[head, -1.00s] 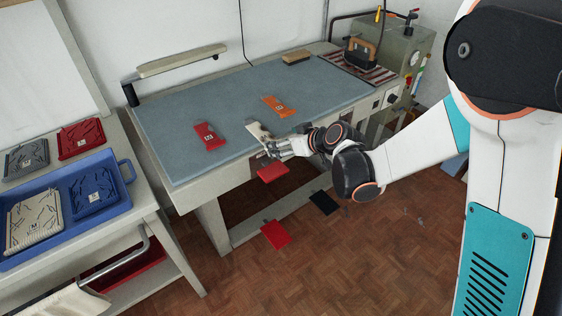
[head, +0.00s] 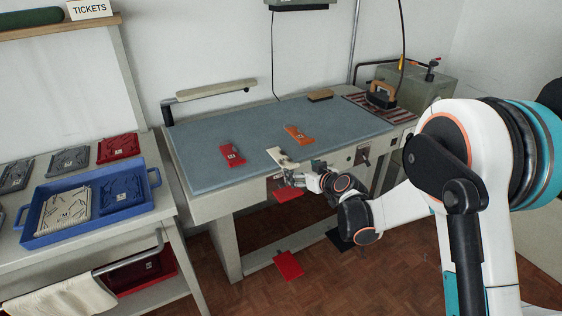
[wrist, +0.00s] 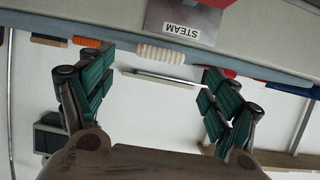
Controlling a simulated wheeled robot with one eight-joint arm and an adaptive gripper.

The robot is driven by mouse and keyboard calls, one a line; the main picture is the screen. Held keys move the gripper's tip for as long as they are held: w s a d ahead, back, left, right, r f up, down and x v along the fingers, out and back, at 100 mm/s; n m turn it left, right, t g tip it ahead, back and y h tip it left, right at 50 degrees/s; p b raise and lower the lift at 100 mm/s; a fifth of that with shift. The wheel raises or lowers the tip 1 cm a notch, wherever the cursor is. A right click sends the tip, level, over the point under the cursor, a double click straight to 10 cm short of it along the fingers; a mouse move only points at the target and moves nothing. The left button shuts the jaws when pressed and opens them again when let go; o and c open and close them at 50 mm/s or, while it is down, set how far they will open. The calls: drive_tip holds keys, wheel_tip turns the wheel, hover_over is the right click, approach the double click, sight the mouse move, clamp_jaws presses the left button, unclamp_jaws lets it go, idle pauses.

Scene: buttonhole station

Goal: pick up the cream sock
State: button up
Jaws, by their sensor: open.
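The cream sock (head: 280,156) lies on the blue-grey mat at the front edge of the table, its near end by the edge. In the wrist view its ribbed cream end (wrist: 161,54) shows between my fingers, beyond their tips, at the mat's edge. My gripper (head: 288,173) is at the table's front edge, close to the sock's near end. In the wrist view my gripper (wrist: 160,70) is open, with a finger on each side and nothing held. Whether any finger touches the sock cannot be told.
A red sock (head: 232,154) and an orange sock (head: 298,135) lie on the mat (head: 200,175). A pressing machine with an iron (head: 381,94) stands at the right. A blue tray (head: 100,222) is on the left table. A panel marked STEAM (wrist: 182,22) is on the table's front.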

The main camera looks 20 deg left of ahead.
sight(292, 167)
drive_tip(key=b+x, duration=0.2)
drive_tip(key=x, duration=0.3)
drive_tip(key=shift+w+a+b, duration=0.25)
drive_tip(key=shift+b, duration=0.05)
drive_tip(key=c, duration=1)
